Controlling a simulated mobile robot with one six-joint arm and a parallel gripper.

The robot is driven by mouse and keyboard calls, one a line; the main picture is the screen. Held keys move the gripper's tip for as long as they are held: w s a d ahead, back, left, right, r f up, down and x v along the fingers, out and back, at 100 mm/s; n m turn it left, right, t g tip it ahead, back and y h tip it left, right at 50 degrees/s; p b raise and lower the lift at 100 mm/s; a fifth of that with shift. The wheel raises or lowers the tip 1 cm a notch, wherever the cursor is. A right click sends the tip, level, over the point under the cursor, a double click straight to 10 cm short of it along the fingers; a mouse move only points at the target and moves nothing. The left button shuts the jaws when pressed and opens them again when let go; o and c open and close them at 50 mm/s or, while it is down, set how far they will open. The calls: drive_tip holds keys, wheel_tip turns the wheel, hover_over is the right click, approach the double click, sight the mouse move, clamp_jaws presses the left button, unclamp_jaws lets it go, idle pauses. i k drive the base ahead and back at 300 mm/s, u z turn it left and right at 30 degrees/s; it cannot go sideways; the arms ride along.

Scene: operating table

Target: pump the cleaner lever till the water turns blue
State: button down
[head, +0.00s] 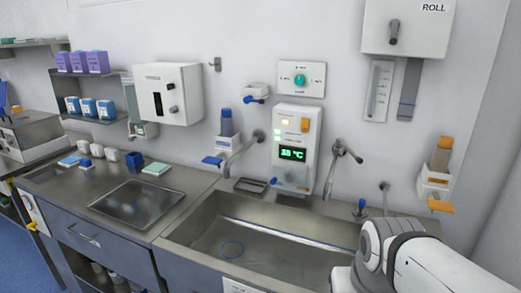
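Two wall dispensers with levers flank the sink; I cannot tell which the task calls the cleaner. The left dispenser (227,143) has a blue bottle on top and a blue lever (212,160) sticking out below. The right dispenser (434,179) has an orange-brown bottle and an orange lever (440,207). My white arm reaches in at the lower right, in front of the sink's right end. My gripper is out of view.
A control panel (296,138) showing a green temperature display hangs above the sink, between two metal taps (245,148) (338,165). A small blue-topped fitting (361,207) stands on the sink's back edge. A steel tray (137,203) lies on the left counter.

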sight(216, 161)
drive_tip(key=z, duration=2.7)
drive_tip(key=k, duration=2.45)
drive_tip(key=u, duration=2)
drive_tip(key=i, duration=0.9)
